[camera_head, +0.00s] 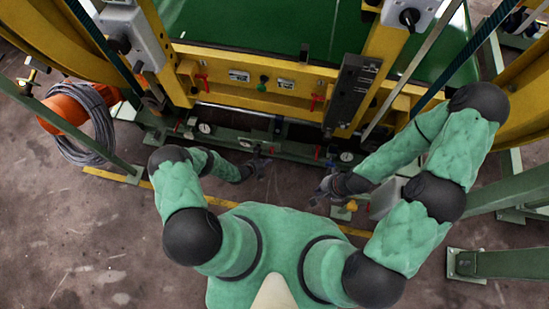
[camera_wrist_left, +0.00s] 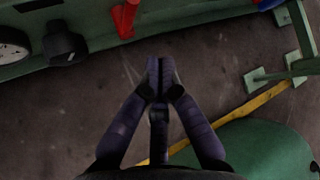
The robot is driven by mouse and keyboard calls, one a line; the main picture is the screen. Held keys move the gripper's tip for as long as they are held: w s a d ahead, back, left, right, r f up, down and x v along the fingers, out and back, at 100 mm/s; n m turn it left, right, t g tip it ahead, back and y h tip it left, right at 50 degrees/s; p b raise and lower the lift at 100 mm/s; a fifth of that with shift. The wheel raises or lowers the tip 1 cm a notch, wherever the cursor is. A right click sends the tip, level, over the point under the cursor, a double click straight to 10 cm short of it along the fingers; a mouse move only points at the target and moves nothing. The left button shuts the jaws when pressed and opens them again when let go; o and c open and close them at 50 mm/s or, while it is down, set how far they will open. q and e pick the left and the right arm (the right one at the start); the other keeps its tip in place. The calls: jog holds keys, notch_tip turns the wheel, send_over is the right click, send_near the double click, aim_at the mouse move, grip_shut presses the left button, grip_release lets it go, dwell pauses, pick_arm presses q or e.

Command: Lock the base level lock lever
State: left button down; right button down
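The green base rail (camera_head: 285,150) runs along the foot of the yellow machine. Small red levers show on it at left (camera_head: 178,126) and right (camera_head: 317,151); I cannot tell which is the base level lock lever. My left gripper (camera_head: 259,163) is just in front of the rail, near its middle. In the left wrist view a red lever (camera_wrist_left: 125,18) hangs at the rail, above and left of the left gripper (camera_wrist_left: 160,75), whose fingers are together, empty and apart from the lever. My right gripper (camera_head: 324,188) is to the right, in front of the rail; its fingers are too small to read.
Round gauges sit on the rail at left (camera_head: 204,128) and right (camera_head: 346,156). A black knob (camera_wrist_left: 64,44) is beside the red lever in the wrist view. Red levers (camera_head: 315,101) are also on the yellow beam (camera_head: 255,88). A cable reel (camera_head: 85,115) stands at left.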

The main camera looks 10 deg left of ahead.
pick_arm(q)
jog(key=shift+s+a, duration=1.3)
jog(key=shift+a, duration=0.25)
jog(key=w+d+r+n+g+y+p, duration=0.1)
jog(key=d+r+n+g, duration=0.1)
jog(key=r+n, duration=0.6)
jog(key=w+d+r+n+g+p, duration=0.1)
jog(key=d+r+n, duration=0.1)
jog(key=r+n, duration=0.6)
jog(key=s+d+r+n+g, duration=0.2)
jog(key=s+r+n, duration=0.6)
jog(key=r+n, duration=0.1)
jog(key=s+d+r+n+g+y+p, duration=0.1)
jog(key=s+d+r+n+g, duration=0.1)
jog(key=s+r+n, duration=0.7)
jog(key=shift+s+r+n+g, duration=0.25)
jog(key=shift+n+g, duration=0.35)
jog(key=shift+n, duration=0.2)
